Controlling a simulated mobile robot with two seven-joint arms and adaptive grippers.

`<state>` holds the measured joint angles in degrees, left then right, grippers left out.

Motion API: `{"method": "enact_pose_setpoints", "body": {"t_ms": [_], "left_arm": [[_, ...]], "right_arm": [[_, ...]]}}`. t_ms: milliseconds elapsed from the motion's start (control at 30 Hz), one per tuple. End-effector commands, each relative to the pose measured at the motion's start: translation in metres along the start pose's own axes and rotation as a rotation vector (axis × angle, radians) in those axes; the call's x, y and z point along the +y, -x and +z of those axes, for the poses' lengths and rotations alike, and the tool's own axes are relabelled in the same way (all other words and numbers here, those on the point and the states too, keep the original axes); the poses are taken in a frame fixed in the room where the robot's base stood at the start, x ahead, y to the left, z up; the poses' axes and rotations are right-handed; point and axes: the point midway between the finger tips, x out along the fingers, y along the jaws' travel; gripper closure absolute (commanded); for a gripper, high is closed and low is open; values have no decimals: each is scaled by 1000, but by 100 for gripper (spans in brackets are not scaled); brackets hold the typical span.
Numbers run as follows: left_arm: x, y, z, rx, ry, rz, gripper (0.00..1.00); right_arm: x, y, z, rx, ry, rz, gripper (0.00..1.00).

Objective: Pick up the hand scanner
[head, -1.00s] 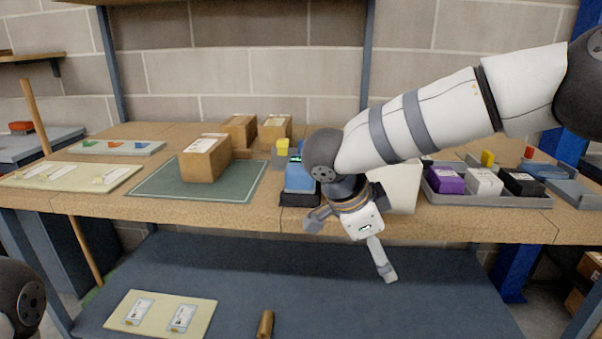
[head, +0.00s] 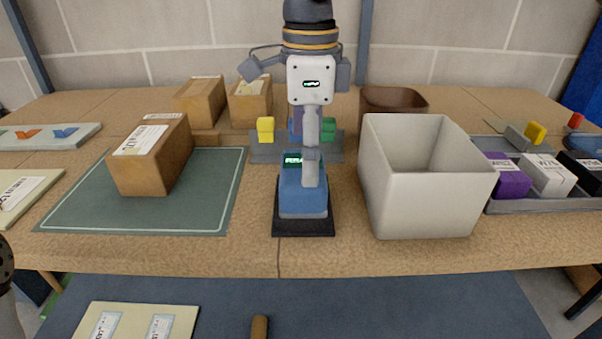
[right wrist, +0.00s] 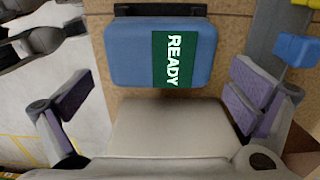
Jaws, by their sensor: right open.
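The hand scanner (head: 303,197) is blue with a small lit screen and stands upright in a black cradle at the table's front edge. In the right wrist view the scanner (right wrist: 130,52) shows its READY screen near the top, with the cradle edge above. My right gripper (head: 282,125) is over the scanner, its fingers spread; one finger overlaps the scanner in the head view. In the right wrist view the gripper (right wrist: 163,100) has purple-padded fingers wide apart, nothing between them clearly gripped. Whether a finger touches the scanner cannot be told.
A pale open bin (head: 425,205) stands close right of the scanner. A green mat (head: 85,205) with a cardboard box (head: 150,155) lies left. A grey rack with coloured blocks (head: 267,150) is behind. A grey tray (head: 530,203) holds small boxes at right.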

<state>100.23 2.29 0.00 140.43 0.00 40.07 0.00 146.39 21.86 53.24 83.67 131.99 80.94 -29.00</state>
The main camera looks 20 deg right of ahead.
Motion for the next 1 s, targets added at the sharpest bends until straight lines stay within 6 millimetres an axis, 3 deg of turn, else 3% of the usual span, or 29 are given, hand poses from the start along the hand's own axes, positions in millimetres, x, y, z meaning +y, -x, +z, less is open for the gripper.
{"method": "enact_pose_setpoints", "body": {"t_ms": [333, 600, 667, 800, 1000], "left_arm": [[0, 1, -1, 5, 0, 0, 100], [0, 1, -2, 5, 0, 0, 100], [0, 1, -2, 5, 0, 0, 100], [0, 1, -2, 5, 0, 0, 100], [0, 1, -1, 5, 0, 0, 100]], "right_arm": [[3, -56, 6, 2, 0, -1, 0], [3, -62, 6, 0, 0, -3, 0], [3, -62, 6, 0, 0, -3, 11], [3, -62, 6, 0, 0, -3, 43], [2, -62, 7, 0, 0, -3, 46]]}}
